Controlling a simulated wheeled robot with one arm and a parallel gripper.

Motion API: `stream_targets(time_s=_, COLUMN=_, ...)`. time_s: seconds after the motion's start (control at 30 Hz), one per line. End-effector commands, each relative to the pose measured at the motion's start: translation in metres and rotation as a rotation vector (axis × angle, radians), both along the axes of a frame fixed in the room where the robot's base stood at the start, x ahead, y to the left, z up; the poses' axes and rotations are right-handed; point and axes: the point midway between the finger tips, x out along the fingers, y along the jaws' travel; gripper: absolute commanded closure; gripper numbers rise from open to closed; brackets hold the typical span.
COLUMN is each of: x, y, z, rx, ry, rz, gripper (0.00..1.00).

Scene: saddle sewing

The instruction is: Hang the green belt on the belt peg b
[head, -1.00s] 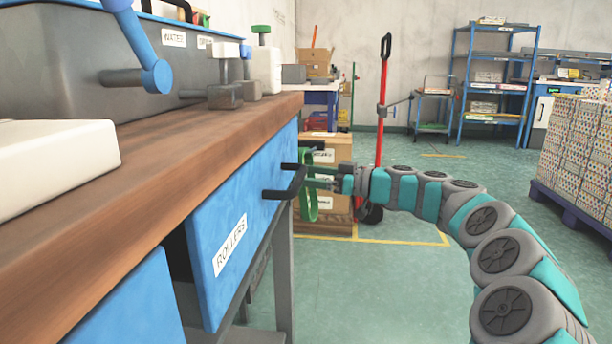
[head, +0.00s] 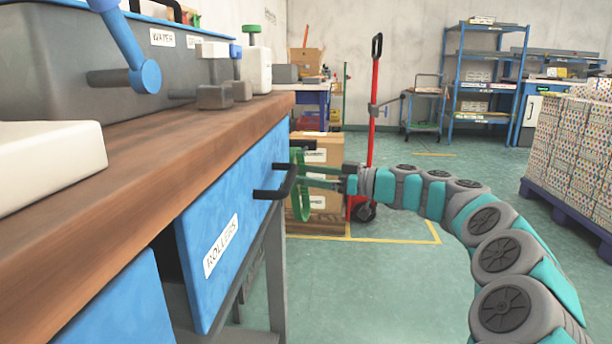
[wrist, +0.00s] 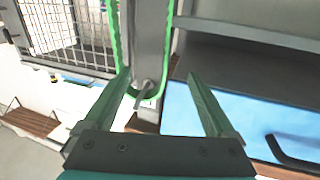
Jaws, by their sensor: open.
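The green belt (head: 301,204) is a narrow upright loop beyond the blue drawer's black handle in the head view. In the wrist view, the belt (wrist: 114,42) hangs down from the top edge in front of a grey post, its lower bend near a small grey peg (wrist: 147,88). I cannot tell whether this is peg b or whether the belt rests on it; the belt's top is out of the wrist view. My gripper (wrist: 158,75) is open, its two green fingers apart with the belt's lower end between or just beyond them. My gripper (head: 312,178) also shows at the belt in the head view.
The blue ROLLERS drawer (head: 228,220) and its black handle (head: 277,184) are close left of my gripper, under the wooden worktop (head: 185,150). Cardboard boxes (head: 325,152) and a red pallet jack (head: 373,110) stand behind. Floor is clear in the middle.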

Motion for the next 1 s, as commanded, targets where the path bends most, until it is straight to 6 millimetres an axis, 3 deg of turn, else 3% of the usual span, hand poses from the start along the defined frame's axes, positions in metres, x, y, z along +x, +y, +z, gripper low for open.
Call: stream_targets(time_s=1.0, x=-0.001, y=-0.028, z=0.0, rx=0.001, ry=-0.001, rz=0.001, gripper=0.1)
